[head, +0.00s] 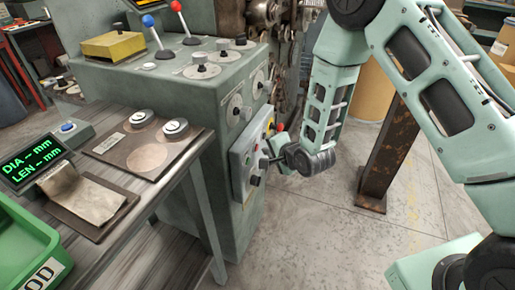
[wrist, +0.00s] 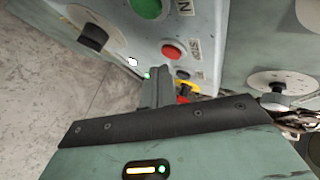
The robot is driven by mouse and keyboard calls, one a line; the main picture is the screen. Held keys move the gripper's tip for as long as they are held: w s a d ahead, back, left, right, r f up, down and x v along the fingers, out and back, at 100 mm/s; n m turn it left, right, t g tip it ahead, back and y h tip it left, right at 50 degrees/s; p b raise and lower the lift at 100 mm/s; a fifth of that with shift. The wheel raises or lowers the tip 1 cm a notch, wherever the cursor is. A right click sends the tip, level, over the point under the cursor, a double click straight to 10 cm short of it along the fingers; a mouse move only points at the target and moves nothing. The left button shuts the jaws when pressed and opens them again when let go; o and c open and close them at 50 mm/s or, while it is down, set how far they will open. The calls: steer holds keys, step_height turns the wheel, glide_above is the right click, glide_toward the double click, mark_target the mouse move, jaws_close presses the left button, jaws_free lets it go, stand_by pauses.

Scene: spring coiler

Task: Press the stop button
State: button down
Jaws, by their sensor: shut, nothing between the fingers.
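In the wrist view a round red button (wrist: 172,51) sits on a pale grey control panel (wrist: 208,40), with a small label beside it that is hard to read. A green button (wrist: 147,8) is at the top edge. A yellow part with red on it (wrist: 187,90) is partly hidden behind my gripper. My gripper (wrist: 158,76) is shut and empty, its tips just below the red button in the picture; I cannot tell if they touch the panel. In the head view my gripper (head: 265,162) is at the front of the panel (head: 239,160) and hides part of it.
The panel is on the side of a green machine (head: 150,85) with several knobs and levers. A workbench (head: 150,225) with a display (head: 33,165) and a green bin (head: 30,245) stands at left. A rusty post (head: 381,160) stands right of my gripper. Floor between is clear.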

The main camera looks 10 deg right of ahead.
steer(key=shift+w+a, duration=0.1)
steer(key=shift+w, duration=0.05)
steer(key=shift+w+a, duration=0.1)
steer(key=shift+a, duration=0.1)
steer(key=shift+w+a, duration=0.25)
steer(key=shift+a, duration=0.1)
stand_by(0.8)
steer(key=shift+d, duration=0.1)
steer(key=shift+s+d, duration=0.5)
steer(key=shift+d, duration=0.05)
steer(key=s+d, duration=0.1)
steer(key=d, duration=0.1)
steer(key=s+d, duration=0.2)
steer(key=shift+b, duration=0.35)
stand_by(0.8)
